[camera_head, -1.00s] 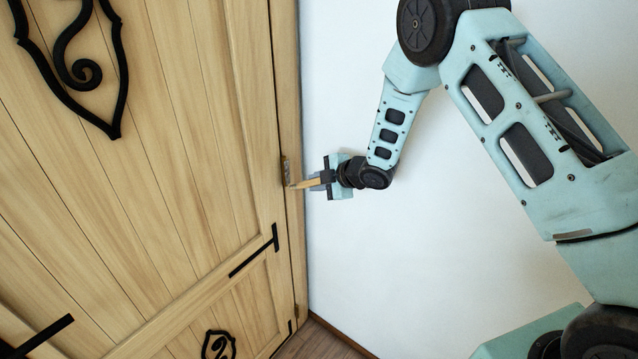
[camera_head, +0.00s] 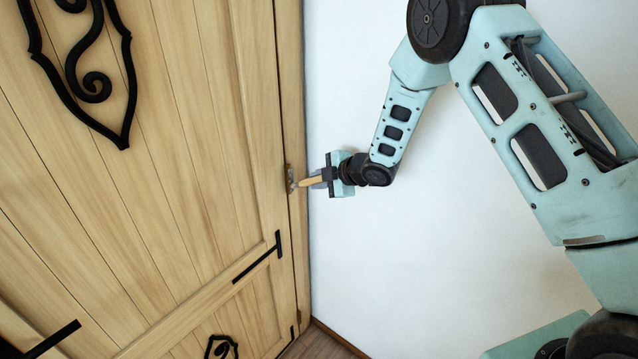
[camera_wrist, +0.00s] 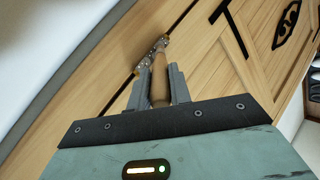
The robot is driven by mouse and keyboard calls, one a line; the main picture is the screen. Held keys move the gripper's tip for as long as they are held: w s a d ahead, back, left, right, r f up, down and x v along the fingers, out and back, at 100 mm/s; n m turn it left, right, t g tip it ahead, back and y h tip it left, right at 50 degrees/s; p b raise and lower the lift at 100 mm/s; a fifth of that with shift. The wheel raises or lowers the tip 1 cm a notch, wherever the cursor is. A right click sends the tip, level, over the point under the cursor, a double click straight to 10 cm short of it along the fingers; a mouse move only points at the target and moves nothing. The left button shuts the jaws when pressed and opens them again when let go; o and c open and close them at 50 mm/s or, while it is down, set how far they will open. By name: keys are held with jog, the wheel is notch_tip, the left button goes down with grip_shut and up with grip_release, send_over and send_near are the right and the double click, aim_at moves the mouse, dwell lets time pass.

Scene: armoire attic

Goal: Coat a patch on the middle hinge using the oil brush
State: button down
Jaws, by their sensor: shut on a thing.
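The middle hinge (camera_head: 290,179) is a small metal plate on the right edge of the wooden armoire door. It also shows in the wrist view (camera_wrist: 150,56), just beyond the brush. My gripper (camera_head: 318,181) is shut on the wooden handle of the oil brush (camera_wrist: 159,78), which points at the hinge. In the head view the brush (camera_head: 309,182) reaches up to the hinge. The brush tip is at or very near the hinge plate; I cannot tell whether it touches. The bristles are hard to make out.
The armoire door (camera_head: 190,150) fills the left side, with black iron scrollwork (camera_head: 93,85) and a black strap (camera_head: 257,257). A bare white wall (camera_head: 440,240) stands right of the door, behind my arm. Brown floor (camera_head: 318,344) shows at the bottom.

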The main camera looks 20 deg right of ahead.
jog(key=shift+r+p, duration=1.75)
jog(key=shift+r, duration=1.75)
jog(key=shift+w+f, duration=0.1)
jog(key=shift+a+f+b, duration=0.1)
jog(key=shift+f+b, duration=0.05)
jog(key=shift+b, duration=0.25)
notch_tip(320, 180, down, 3)
jog(key=b, duration=0.3)
jog(key=shift+f, duration=0.1)
notch_tip(320, 180, down, 6)
jog(key=b, duration=0.6)
jog(key=shift+f, duration=0.25)
jog(key=s+d+b, duration=0.1)
jog(key=s+d, duration=0.2)
jog(key=s, duration=0.2)
jog(key=shift+d+b, duration=0.3)
jog(key=shift+d, duration=0.1)
jog(key=shift+s, duration=0.15)
